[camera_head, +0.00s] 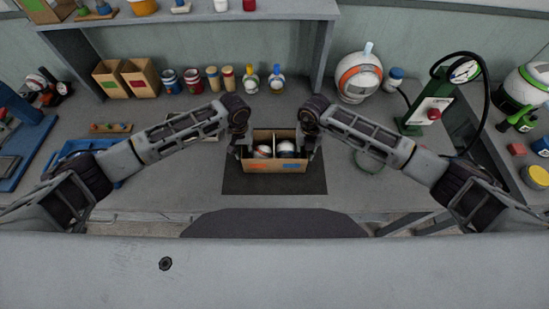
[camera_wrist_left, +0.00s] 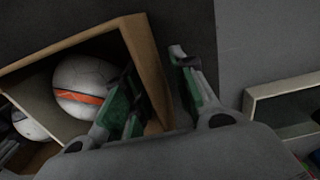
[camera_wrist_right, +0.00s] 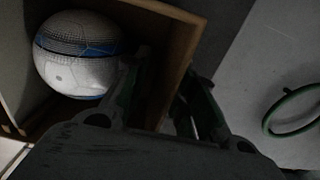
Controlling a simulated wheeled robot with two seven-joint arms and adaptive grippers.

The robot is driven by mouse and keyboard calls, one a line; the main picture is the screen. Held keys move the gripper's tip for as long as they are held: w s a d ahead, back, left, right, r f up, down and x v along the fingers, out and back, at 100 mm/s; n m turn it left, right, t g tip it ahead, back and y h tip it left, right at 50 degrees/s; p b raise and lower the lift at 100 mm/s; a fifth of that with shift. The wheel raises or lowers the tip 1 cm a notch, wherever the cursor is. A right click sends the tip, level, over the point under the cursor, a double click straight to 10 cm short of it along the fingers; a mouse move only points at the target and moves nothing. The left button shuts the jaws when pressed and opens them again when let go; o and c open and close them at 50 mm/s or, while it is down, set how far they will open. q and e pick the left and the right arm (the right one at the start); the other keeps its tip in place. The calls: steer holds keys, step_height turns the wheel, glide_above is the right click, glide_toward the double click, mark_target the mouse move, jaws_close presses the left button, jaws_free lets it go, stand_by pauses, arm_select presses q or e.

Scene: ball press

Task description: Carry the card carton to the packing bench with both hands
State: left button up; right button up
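The card carton (camera_head: 278,168) sits on a dark mat (camera_head: 240,181) on the bench in front of me. A divider splits it in two: a white ball with an orange band (camera_wrist_left: 84,86) on the left, one with a blue band (camera_wrist_right: 75,62) on the right. My left gripper (camera_head: 244,150) straddles the carton's left wall (camera_wrist_left: 150,68), one finger inside and one outside, with a gap showing outside. My right gripper (camera_head: 310,150) straddles the right wall (camera_wrist_right: 181,50) likewise. Both look open. I cannot tell which surface is the packing bench.
A shelf post (camera_head: 318,50) and several jars and tubs stand behind the carton. The bench immediately around the mat is mostly clear.

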arm_select(q)
steer(key=shift+r, duration=0.1)
steer(key=shift+r, duration=5.9)
arm_select(e)
steer(key=shift+r, duration=6)
arm_select(q)
steer(key=shift+f, duration=0.1)
arm_select(e)
steer(key=shift+f, duration=0.1)
